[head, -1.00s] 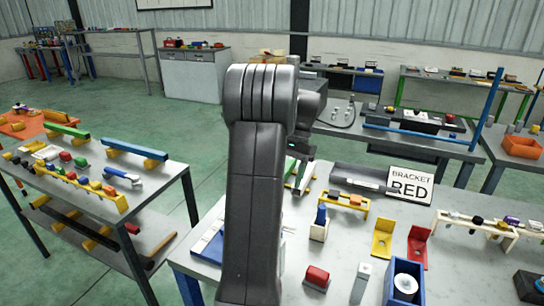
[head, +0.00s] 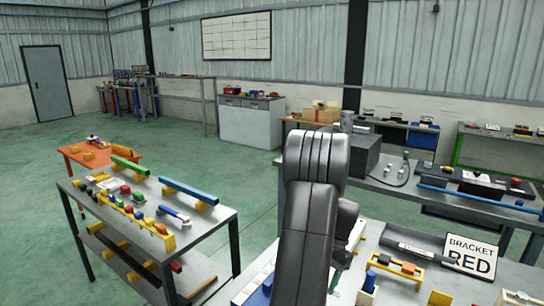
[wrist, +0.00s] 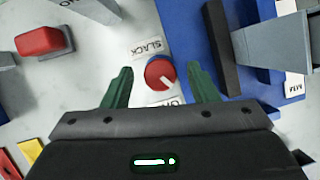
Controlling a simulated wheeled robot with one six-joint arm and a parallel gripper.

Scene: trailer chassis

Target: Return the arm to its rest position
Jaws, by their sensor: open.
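My arm (head: 312,200) rises from the lower edge of the head view, with its dark grey joint at the top. It stands over the near side of the front workbench. In the wrist view my gripper (wrist: 160,72) is open, with its two green fingers apart and nothing held between them. A red round knob (wrist: 160,73) with a white pointer shows beyond the fingers, beside a label reading SLACK (wrist: 147,47). Whether the fingers touch anything is unclear. In the head view the arm hides most of the gripper.
The front workbench (head: 410,291) holds small fixtures and a "BRACKET RED" sign (head: 470,257). A two-shelf bench (head: 218,228) with coloured parts stands left. Green floor (head: 235,170) is clear between benches. The wrist view shows a red block (wrist: 42,41) and grey block (wrist: 272,45).

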